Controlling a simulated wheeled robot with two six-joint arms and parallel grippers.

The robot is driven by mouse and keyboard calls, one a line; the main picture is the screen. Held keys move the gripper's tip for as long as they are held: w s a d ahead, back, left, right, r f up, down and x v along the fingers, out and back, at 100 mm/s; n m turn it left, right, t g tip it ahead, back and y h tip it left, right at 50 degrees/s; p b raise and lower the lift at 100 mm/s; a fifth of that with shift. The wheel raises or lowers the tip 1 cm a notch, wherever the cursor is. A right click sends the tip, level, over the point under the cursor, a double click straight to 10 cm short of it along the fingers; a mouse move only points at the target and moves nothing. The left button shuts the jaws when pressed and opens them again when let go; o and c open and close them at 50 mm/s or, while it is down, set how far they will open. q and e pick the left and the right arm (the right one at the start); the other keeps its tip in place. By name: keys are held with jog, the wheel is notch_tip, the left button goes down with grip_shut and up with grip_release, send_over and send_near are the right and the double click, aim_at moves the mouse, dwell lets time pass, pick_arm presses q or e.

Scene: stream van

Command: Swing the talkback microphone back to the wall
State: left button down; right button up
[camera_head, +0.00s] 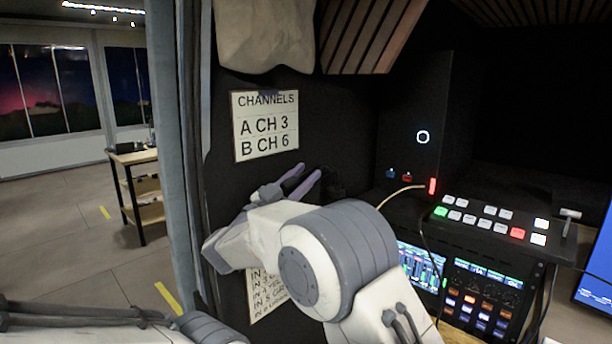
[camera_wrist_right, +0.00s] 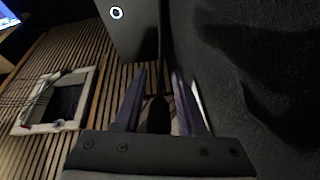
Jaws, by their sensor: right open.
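My right gripper (camera_head: 310,171) is open in front of the dark wall, just right of and below the channels sign. A dark shape (camera_head: 330,183), likely the talkback microphone, is just beyond its fingertips and hard to make out against the black wall. In the right wrist view, my right gripper (camera_wrist_right: 158,75) has its fingers apart. A dark rounded piece (camera_wrist_right: 158,115), likely the microphone, shows between them; I cannot tell whether either finger touches it. My left gripper is not in view; only part of my left arm shows at the lower left.
The channels sign (camera_head: 265,124) hangs on the dark wall. A button panel (camera_head: 490,220) and a lit mixer screen (camera_head: 420,267) are on the right. A lower paper list (camera_head: 268,300) is partly behind my arm. A side table (camera_head: 135,185) stands outside at left.

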jog(key=b+v, duration=0.2)
jog(key=v, duration=0.7)
jog(key=shift+b, duration=0.4)
jog(key=shift+s+a+f, duration=0.1)
jog(key=shift+s+a, duration=0.05)
